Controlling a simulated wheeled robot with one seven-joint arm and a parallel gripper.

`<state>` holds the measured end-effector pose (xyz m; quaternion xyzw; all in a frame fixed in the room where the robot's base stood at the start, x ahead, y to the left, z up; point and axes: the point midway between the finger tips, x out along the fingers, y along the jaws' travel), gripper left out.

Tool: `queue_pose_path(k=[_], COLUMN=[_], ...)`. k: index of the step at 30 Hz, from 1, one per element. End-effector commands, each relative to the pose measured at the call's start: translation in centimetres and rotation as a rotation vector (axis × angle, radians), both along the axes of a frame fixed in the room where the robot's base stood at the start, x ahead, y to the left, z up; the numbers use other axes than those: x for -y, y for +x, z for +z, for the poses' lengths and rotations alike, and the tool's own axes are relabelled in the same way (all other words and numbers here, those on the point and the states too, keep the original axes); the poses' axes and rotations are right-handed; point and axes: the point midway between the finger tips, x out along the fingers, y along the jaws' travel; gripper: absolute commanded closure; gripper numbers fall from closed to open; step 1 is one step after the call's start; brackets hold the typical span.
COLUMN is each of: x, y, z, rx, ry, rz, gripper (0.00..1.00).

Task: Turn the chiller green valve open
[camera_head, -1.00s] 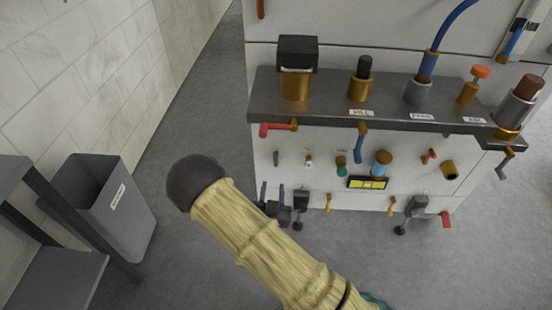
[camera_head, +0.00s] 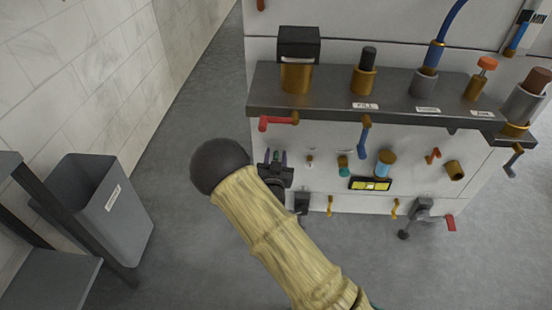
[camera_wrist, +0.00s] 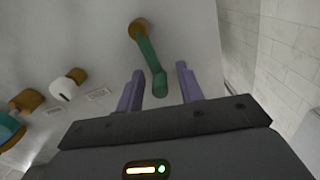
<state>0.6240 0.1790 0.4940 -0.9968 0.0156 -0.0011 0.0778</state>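The green valve handle (camera_wrist: 149,55) hangs from a brass fitting (camera_wrist: 138,27) on the white panel in the wrist view. My gripper (camera_wrist: 160,75) is open, with its two purple fingers apart. The lower end of the green handle shows between the fingers, with a gap visible on both sides. I cannot tell how deep it sits between them. In the head view my gripper (camera_head: 276,157) is in front of the panel, below the red handle (camera_head: 278,122), and it mostly hides the green handle.
A dark shelf ledge (camera_head: 385,112) with brass fittings juts out above my gripper. A white-handled valve (camera_wrist: 64,88) and a blue-topped fitting (camera_head: 384,162) are beside the green one. A grey bin (camera_head: 105,215) stands at the left. Grey floor is clear between.

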Motion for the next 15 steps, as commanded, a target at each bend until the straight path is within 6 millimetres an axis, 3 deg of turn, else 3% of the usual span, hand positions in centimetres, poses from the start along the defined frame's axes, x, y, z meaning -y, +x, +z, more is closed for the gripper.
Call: queue_pose_path(k=[4, 10, 15], x=[0.01, 0.02, 0.01], y=[-0.01, -0.03, -0.04], z=[0.03, 0.02, 0.02], rx=[0.0, 0.0, 0.0], ry=[0.0, 0.0, -0.001], rz=[0.0, 0.0, 0.0], gripper=[0.63, 1.0, 1.0])
